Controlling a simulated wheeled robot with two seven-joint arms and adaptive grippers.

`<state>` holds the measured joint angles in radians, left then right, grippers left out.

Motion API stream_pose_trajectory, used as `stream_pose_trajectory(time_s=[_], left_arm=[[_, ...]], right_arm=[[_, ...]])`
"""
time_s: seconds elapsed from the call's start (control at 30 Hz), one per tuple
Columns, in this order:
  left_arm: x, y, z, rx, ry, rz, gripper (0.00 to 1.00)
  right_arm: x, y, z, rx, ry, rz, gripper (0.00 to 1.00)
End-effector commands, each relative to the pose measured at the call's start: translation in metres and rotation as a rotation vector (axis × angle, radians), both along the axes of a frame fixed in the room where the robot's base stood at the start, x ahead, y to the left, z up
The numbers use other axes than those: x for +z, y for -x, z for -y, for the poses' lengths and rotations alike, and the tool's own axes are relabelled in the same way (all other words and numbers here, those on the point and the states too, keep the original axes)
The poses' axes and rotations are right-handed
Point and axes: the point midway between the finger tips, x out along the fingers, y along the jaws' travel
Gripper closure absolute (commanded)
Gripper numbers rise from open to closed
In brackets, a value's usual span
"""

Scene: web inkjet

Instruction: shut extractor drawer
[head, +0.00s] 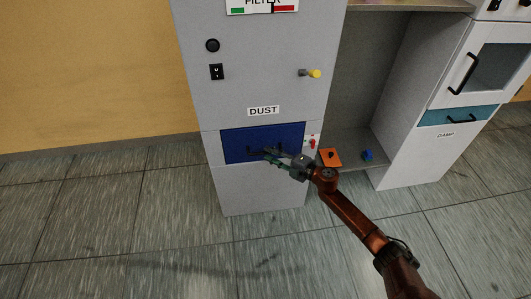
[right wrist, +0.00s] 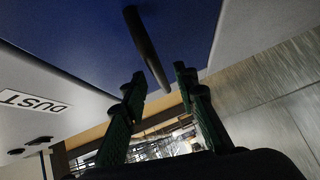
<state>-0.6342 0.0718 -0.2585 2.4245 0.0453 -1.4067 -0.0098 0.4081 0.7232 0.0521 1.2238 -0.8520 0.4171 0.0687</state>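The extractor is a grey cabinet (head: 262,185) with a blue drawer (head: 240,136) below a DUST label (head: 263,111). The drawer's front fills its opening in the head view; I cannot tell how far it stands out. A dark bar handle (head: 251,151) crosses the front, and it also shows in the right wrist view (right wrist: 143,40). My right gripper (head: 271,156) is at the handle. In the right wrist view its green fingers (right wrist: 160,78) are apart, with the bar's end between or just beyond the tips. Contact is unclear. My left gripper is out of view.
A red switch (head: 312,143) is right of the drawer. An orange object (head: 330,157) and a blue one (head: 367,155) sit on the low shelf of the open bay. A white cabinet labelled DAMP (head: 415,155) stands further right. The tiled floor in front is clear.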

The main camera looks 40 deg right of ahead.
Motion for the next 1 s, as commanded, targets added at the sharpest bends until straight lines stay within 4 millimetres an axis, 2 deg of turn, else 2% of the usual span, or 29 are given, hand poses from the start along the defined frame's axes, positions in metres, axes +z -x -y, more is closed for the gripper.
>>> stream_pose_trajectory(time_s=[0.03,0.2,0.4,0.6,1.0], left_arm=[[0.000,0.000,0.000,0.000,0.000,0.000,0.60],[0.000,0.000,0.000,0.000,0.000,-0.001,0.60],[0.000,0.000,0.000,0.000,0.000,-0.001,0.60],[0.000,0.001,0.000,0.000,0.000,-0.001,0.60],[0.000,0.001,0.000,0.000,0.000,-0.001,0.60]], right_arm=[[0.000,0.012,0.004,-0.001,0.003,-0.003,0.73],[0.006,0.046,0.014,-0.001,0.003,-0.002,0.73],[0.010,0.074,0.022,-0.002,-0.001,0.000,0.73],[0.012,0.083,0.024,-0.001,0.000,0.000,0.73],[0.012,0.083,0.024,-0.001,0.000,0.001,0.73]])
